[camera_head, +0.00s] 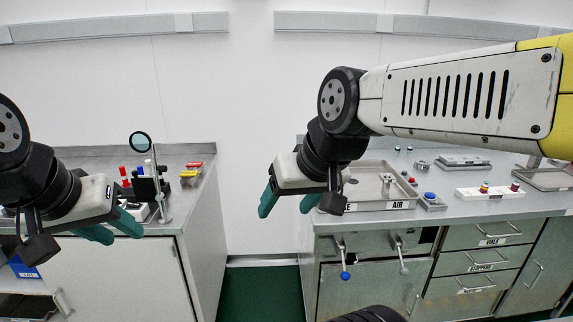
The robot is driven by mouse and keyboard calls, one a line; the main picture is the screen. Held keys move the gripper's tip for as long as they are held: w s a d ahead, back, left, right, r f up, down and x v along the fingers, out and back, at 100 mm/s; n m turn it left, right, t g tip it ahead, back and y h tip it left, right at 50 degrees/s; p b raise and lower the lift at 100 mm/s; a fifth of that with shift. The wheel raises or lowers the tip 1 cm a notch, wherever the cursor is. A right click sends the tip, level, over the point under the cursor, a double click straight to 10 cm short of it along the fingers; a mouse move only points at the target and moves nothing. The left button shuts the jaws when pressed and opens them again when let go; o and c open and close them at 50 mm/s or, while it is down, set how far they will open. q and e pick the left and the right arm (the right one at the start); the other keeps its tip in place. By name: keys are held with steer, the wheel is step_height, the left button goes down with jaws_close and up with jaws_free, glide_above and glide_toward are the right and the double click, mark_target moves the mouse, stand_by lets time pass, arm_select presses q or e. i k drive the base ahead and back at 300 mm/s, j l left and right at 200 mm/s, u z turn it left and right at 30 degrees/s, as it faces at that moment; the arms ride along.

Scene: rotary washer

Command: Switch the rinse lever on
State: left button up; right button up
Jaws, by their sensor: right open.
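The rinse lever appears to be the metal lever with a blue ball tip (345,274), hanging down on the front of the right counter. A label above it is partly hidden by my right gripper's wrist. A second lever with a pale tip (403,268) hangs to its right, below the AIR label (398,204). My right gripper (285,212) is open and empty, up and to the left of the blue-tipped lever, apart from it. My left gripper (124,238) is open and empty in front of the left counter, far from the levers.
The right counter (470,208) carries a metal basin (375,188), a blue button (429,196) and a white block with small vials (488,192). Drawers (485,262) lie below. The left counter (160,228) holds a stand with a round lens (140,142). An open floor gap (262,290) separates the counters.

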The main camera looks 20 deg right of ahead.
mark_target(345, 276)
steer(key=l+z, duration=0.3)
steer(key=z, duration=0.2)
steer(key=l+z, duration=0.45)
steer(key=j, duration=0.1)
steer(key=i+z, duration=0.05)
